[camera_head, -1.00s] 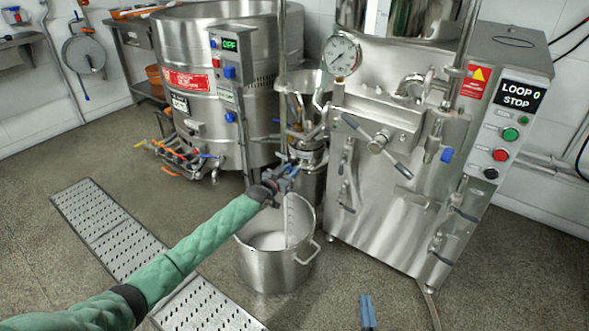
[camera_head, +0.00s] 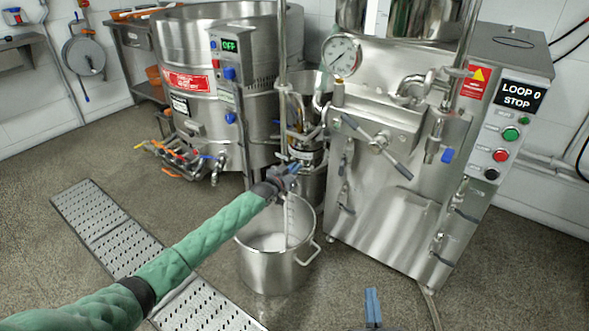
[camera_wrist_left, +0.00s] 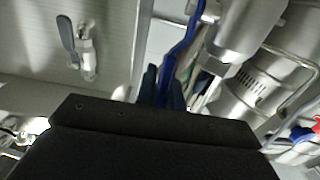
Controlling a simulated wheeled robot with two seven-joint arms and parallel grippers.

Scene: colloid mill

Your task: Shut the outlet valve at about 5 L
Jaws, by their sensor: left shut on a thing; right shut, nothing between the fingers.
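My left gripper (camera_head: 291,169) is over the steel pot, by the outlet under the funnel and pipework. In the left wrist view its fingers (camera_wrist_left: 164,90) are shut on a blue lever handle (camera_wrist_left: 187,40), which appears to be the outlet valve's handle. The gripper mostly hides the valve in the head view. The steel pot (camera_head: 270,272) stands on the floor below, with pale liquid (camera_head: 268,241) inside and an upright pale strip with marks (camera_head: 290,220), possibly a scale. I cannot read the level. My right gripper (camera_head: 372,308) is shut and empty at the bottom edge.
The mill cabinet (camera_head: 385,220) stands right of the pot, its display (camera_head: 519,95) reading "LOOP 0 STOP". A large steel kettle (camera_head: 190,60) stands behind at the left. A perforated floor drain (camera_head: 110,235) runs under my left arm.

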